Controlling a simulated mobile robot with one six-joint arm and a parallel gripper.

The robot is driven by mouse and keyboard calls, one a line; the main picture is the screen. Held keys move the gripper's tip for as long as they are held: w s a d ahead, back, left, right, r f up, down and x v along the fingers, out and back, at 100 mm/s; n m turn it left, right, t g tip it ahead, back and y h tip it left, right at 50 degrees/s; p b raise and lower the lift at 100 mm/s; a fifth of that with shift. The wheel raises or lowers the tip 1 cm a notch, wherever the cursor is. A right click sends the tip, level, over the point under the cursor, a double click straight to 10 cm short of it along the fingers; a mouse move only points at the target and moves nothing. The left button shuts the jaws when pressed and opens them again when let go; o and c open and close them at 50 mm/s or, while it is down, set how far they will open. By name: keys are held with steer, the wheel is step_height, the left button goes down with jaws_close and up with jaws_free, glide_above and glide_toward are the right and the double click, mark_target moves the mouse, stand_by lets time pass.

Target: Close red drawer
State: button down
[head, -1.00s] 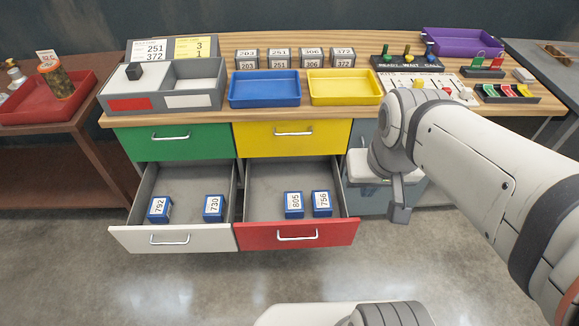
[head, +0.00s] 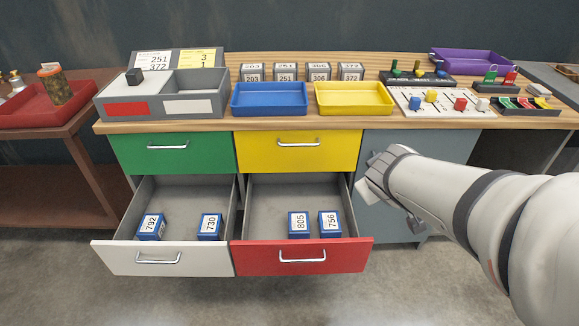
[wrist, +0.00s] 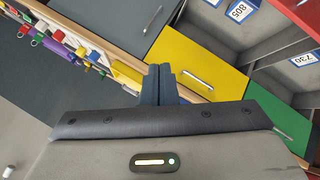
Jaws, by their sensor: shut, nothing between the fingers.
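The red drawer (head: 340,257) is pulled open at the lower middle of the bench in the head view. It has a silver handle, and two blue blocks marked 805 (head: 299,225) and 756 (head: 330,224) lie inside. A corner of its red front (wrist: 303,12) shows at the top right of the wrist view. My gripper (wrist: 160,84) is shut and empty, with its fingertips together in the wrist view. In the head view my arm is right of the red drawer, apart from it; its fingers are not clear there.
The white-fronted drawer (head: 115,258) beside it is also open, holding two blue blocks. The green drawer (head: 195,154) and yellow drawer (head: 265,152) above are shut. Trays and blocks stand on the benchtop. The floor in front of the drawers is clear.

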steer(key=w+a+f+n+t+y+b, duration=0.1)
steer(key=w+a+f+n+y+b, duration=0.2)
steer(key=f, duration=0.4)
steer(key=a+f+n+y+b, duration=0.1)
steer(key=a+f+n+b, duration=0.15)
steer(key=f+b, duration=0.3)
steer(key=n+g+y+b, duration=0.4)
steer(key=n+b, duration=0.2)
glide_toward(294, 249)
steer(key=shift+s+a+f, duration=0.5)
steer(key=shift+s+a, duration=0.05)
steer(key=shift+s, duration=1.1)
steer(key=x, duration=0.1)
steer(key=b+x, duration=0.1)
steer(key=x, duration=0.1)
steer(key=shift+s+d+f+b, duration=0.1)
steer(key=shift+d+f+b, duration=0.15)
steer(key=shift+b, duration=0.1)
steer(key=shift+w+r, duration=0.1)
steer(key=shift+w, duration=0.95)
steer(key=shift+w+r, duration=0.15)
steer(key=shift+w, duration=0.9)
